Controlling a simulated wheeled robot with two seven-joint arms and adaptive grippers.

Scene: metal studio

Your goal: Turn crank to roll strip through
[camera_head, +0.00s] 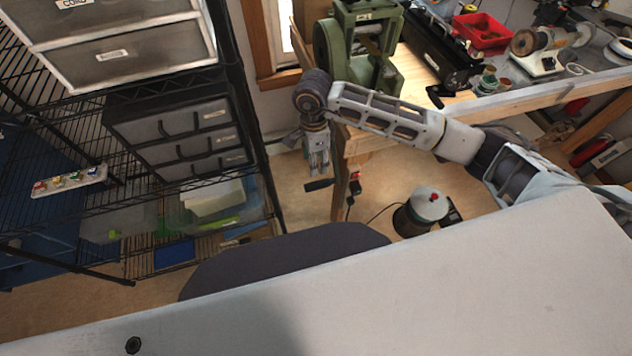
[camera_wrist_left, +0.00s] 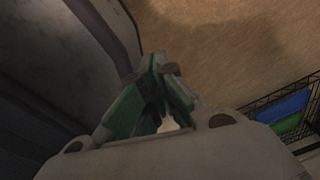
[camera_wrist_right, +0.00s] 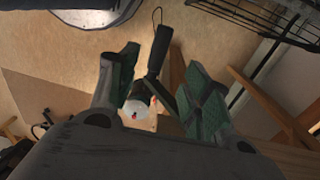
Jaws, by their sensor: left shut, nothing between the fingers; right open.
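The green rolling mill (camera_head: 385,75) stands on the wooden bench at the top middle of the head view. My right gripper (camera_head: 319,168) hangs fingers-down in front of the bench's left end, below the mill. A short dark handle (camera_head: 319,185) shows just below its fingertips; I take it for the crank's grip. In the right wrist view my right gripper (camera_wrist_right: 152,95) is open, and a dark handle-like bar (camera_wrist_right: 159,50) shows beyond and between its fingers. Contact cannot be told. I cannot make out the strip. My left gripper (camera_wrist_left: 160,68) is shut and empty over the floor.
A black wire shelf with a drawer unit (camera_head: 180,135) stands left of my right gripper. A dark pot with a red-topped lid (camera_head: 428,203) stands on the floor to the right. A red bin (camera_head: 482,33) and a bench grinder (camera_head: 545,45) are on the bench.

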